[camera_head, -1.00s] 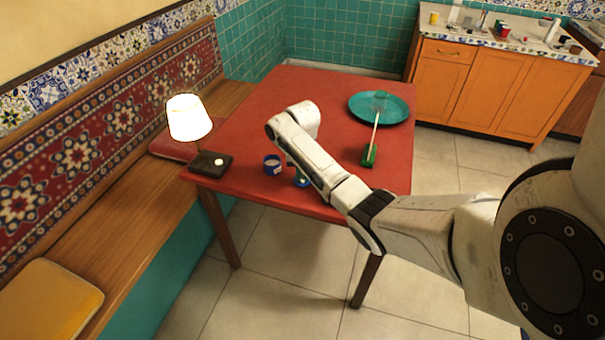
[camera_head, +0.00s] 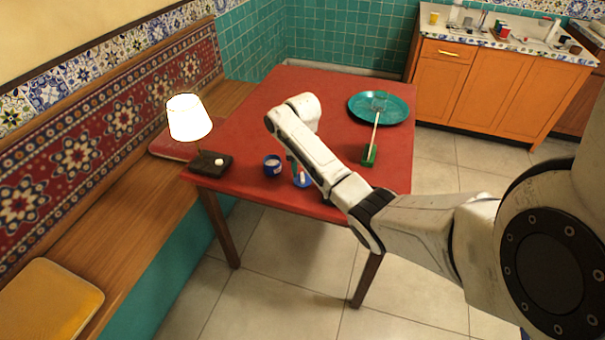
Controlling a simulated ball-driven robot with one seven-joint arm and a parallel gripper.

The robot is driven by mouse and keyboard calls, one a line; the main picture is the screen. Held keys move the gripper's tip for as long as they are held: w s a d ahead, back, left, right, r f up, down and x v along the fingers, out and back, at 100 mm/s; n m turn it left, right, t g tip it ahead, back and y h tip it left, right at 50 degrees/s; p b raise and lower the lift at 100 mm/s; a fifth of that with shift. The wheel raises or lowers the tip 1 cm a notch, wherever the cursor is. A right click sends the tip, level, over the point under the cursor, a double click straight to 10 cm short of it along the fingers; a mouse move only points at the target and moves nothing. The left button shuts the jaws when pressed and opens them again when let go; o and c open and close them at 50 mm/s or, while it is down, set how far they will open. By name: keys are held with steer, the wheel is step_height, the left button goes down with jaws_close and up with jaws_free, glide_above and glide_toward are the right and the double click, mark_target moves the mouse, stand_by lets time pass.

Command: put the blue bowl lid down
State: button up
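A small blue bowl (camera_head: 272,166) stands near the front edge of the red table (camera_head: 253,125). A flat blue piece, which looks like the lid (camera_head: 303,181), is just right of the bowl at the table's front, partly covered by my arm. I cannot tell whether it touches the table. My gripper (camera_head: 294,170) is mostly hidden behind my white forearm; only a small dark greenish part shows between the bowl and the blue piece. Its fingers cannot be made out, nor whether they hold the lid.
A lit lamp (camera_head: 188,118) and a dark tray (camera_head: 211,169) with a small white item stand at the left corner. The table's middle back is clear.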

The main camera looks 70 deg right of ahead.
mark_target(303, 178)
step_height(303, 178, up, 10)
steer(key=w+a+f+m+t+y, duration=0.1)
steer(key=a+f+m, duration=0.4)
steer(key=a, duration=0.7)
steer(key=w+a+f+m, duration=0.1)
steer(key=a+f+m, duration=0.35)
steer(key=a, duration=0.75)
steer(key=s+a+f+m, duration=0.3)
steer(key=s+a+m, duration=0.35)
steer(key=a, duration=0.25)
steer(key=s+a+m+h, duration=0.1)
steer(key=s+m, duration=0.6)
steer(key=s, duration=0.5)
steer(key=shift+s+a+r+m, duration=0.3)
steer(key=shift+a+r+m, duration=0.05)
steer(key=shift+r+m, duration=0.1)
steer(key=shift+c, duration=0.5)
